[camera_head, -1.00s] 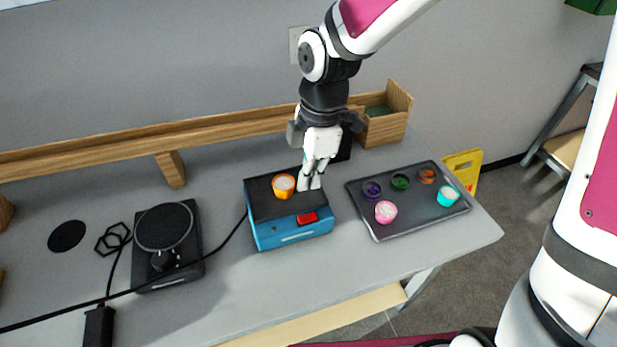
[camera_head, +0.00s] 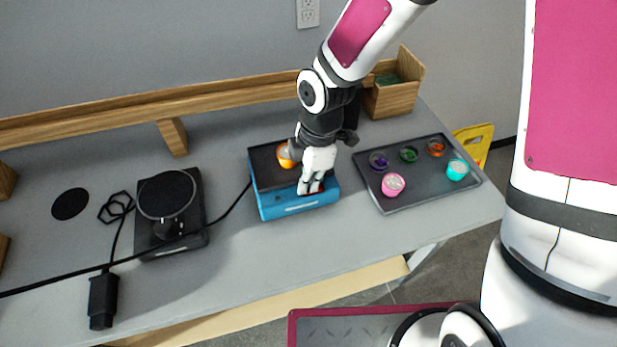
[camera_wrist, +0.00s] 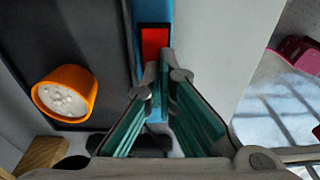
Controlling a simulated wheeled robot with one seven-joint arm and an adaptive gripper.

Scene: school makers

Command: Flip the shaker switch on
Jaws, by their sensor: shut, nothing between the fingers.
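The shaker (camera_head: 284,210) is a blue box with a dark top plate (camera_wrist: 60,28) on the table. Its red switch (camera_wrist: 153,42) sits on a blue strip at the front right and shows just beyond my fingertips in the wrist view. In the head view my fingers hide most of the switch. An orange cup (camera_head: 285,157) with pale contents stands on the plate; it also shows in the wrist view (camera_wrist: 82,85). My gripper (camera_head: 309,190) is shut and empty, pointing down at the switch. I cannot tell whether the fingertips touch it.
A dark tray (camera_head: 420,190) to the right holds a pink cup (camera_head: 393,184), a teal cup (camera_head: 457,169) and small dishes. A black round-topped device (camera_head: 168,245) and cables are on the left. A wooden box (camera_head: 395,98) stands behind. Bare table lies in front.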

